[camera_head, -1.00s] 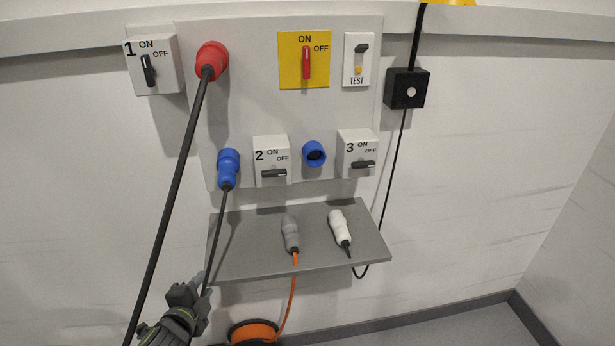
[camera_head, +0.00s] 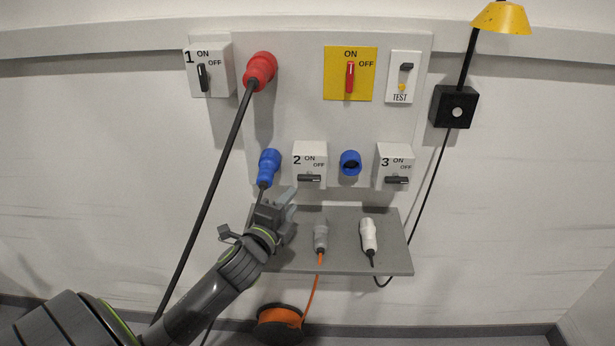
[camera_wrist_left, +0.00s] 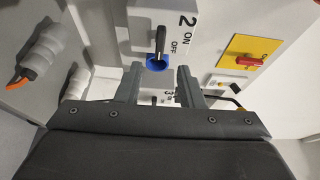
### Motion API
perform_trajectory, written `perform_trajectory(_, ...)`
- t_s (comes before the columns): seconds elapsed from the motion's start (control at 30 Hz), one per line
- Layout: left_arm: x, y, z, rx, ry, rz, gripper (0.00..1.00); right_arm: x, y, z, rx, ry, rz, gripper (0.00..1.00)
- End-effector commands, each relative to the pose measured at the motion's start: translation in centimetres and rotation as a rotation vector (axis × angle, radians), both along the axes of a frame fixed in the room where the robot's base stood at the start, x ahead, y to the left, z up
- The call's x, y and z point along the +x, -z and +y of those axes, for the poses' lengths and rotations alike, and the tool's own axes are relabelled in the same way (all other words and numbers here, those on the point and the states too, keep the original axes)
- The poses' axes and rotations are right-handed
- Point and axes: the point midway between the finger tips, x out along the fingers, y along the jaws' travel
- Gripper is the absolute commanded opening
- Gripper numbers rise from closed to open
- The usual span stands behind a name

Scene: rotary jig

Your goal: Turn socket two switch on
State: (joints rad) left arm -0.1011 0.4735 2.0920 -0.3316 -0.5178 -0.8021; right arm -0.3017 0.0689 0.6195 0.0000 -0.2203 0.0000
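The socket two switch (camera_head: 309,178) is a dark lever on a white box (camera_head: 310,155) marked 2, ON and OFF. The lever lies horizontal, on the OFF side. A blue plug (camera_head: 269,165) with a black cable sits left of that box. My left gripper (camera_head: 288,200) is below and left of the box, in front of the shelf, apart from the switch. In the left wrist view its two fingers (camera_wrist_left: 158,76) are spread with nothing held; the switch lever (camera_wrist_left: 160,38) shows beyond them. My right gripper is not in view.
A grey shelf (camera_head: 345,262) below holds a grey connector (camera_head: 321,236) and a white connector (camera_head: 368,236). An empty blue socket (camera_head: 350,162) and switch box 3 (camera_head: 394,160) are right of box 2. A thick black cable (camera_head: 205,210) hangs from the red plug (camera_head: 261,70).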

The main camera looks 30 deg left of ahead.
Motion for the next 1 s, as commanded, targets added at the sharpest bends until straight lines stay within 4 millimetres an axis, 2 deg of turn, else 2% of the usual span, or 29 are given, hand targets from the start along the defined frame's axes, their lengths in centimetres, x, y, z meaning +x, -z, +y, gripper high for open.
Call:
perform_trajectory(0.2,3.8,-0.3,0.6,-0.002,-0.001,0.001,0.35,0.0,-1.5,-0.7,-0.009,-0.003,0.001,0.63)
perform_trajectory(0.5,7.9,-0.1,1.2,-0.001,0.0,0.002,0.35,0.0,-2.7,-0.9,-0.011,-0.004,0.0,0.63)
perform_trajectory(0.7,9.3,0.0,1.5,-0.001,0.0,0.002,0.35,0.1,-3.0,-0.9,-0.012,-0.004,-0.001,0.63)
perform_trajectory(1.0,9.6,0.0,1.5,-0.001,0.001,0.001,0.35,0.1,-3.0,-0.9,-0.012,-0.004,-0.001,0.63)
